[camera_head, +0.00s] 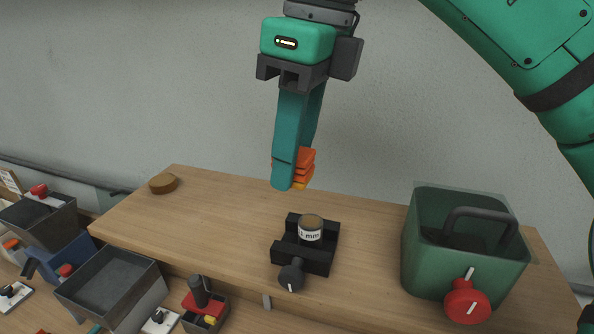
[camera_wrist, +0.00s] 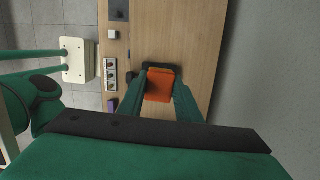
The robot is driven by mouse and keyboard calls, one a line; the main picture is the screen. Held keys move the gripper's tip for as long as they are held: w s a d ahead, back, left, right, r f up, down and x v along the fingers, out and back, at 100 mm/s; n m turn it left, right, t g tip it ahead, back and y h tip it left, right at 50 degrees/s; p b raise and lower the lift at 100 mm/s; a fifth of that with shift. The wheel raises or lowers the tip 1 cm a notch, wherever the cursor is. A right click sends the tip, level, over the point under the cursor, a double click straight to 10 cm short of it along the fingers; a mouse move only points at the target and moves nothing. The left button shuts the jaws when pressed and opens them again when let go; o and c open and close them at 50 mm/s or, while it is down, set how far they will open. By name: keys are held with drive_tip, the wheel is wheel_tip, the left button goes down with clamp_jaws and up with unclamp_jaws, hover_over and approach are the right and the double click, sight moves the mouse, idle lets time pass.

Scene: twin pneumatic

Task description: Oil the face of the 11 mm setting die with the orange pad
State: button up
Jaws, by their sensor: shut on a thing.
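My gripper (camera_head: 291,185) points down above the wooden bench, with its fingers shut on the orange pad (camera_head: 305,166). The pad shows as an orange block between the two green fingers in the wrist view (camera_wrist: 159,86). The 11 mm setting die (camera_head: 311,229) is a short cylinder with a white label ending in "1 mm" and a brownish top face. It stands upright in a black holder (camera_head: 318,262) with a dark knob at its front. The pad is above the die and apart from it in the head view. In the wrist view the pad hides the die.
A green open bin (camera_head: 418,265) with a dark handle and a red knob stands at the bench's right. A round brown disc (camera_head: 163,183) lies at the back left. A grey tray (camera_head: 112,284) and several small fixtures stand at the lower left. The bench left of the holder is clear.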

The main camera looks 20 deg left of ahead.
drive_tip(key=shift+w+r, duration=0.2)
drive_tip(key=shift+r, duration=0.7)
drive_tip(key=shift+d, duration=0.2)
drive_tip(key=shift+s, duration=0.1)
drive_tip(key=shift+a, duration=0.2)
drive_tip(key=shift+d, duration=0.1)
